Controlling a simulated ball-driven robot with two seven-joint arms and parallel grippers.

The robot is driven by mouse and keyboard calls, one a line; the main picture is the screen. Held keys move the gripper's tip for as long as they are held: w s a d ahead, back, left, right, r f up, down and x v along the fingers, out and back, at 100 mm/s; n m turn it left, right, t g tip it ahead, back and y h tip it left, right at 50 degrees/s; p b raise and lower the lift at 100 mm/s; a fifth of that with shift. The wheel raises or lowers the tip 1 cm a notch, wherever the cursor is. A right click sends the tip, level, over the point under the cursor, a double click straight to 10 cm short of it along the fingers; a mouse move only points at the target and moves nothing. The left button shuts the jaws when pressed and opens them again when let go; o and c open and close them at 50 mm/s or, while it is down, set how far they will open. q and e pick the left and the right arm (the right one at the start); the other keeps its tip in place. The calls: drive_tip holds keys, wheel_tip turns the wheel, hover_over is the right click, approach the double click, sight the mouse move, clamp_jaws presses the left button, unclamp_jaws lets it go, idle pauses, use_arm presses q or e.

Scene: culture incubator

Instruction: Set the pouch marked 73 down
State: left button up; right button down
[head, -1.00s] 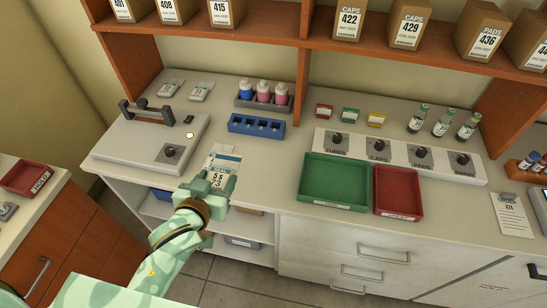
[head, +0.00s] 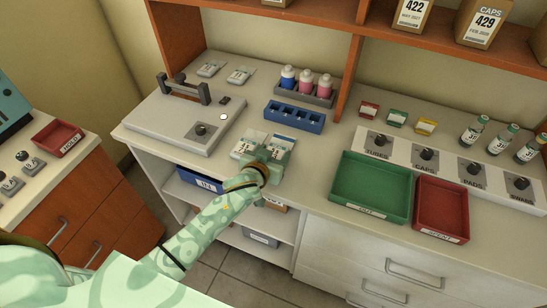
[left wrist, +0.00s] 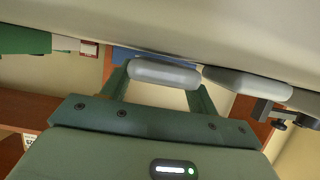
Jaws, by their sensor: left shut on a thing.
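My left gripper (head: 272,153) is shut on a pale pouch (head: 284,142) with a blue-marked label, low over the front of the bench top. I take it to be pouch 73, but I cannot read its number clearly. The left wrist view also shows the held pouch (left wrist: 165,73) as a grey rounded edge between the fingers, close to the bench surface; I cannot tell if it touches. A second pouch (head: 247,145) lies just left of it on the bench, and its edge (left wrist: 247,83) shows in the left wrist view. My right gripper is out of view.
Behind stand a blue slotted rack (head: 294,116) and a bottle tray (head: 305,95). A grey device with a handle (head: 185,120) is at left. A green tray (head: 370,190) and a red tray (head: 441,208) are at right. Two more pouches (head: 240,75) lie at the back.

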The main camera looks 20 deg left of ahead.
use_arm(q)
drive_tip(key=shift+f, duration=0.35)
drive_tip(key=o, duration=0.7)
drive_tip(key=shift+f, duration=0.1)
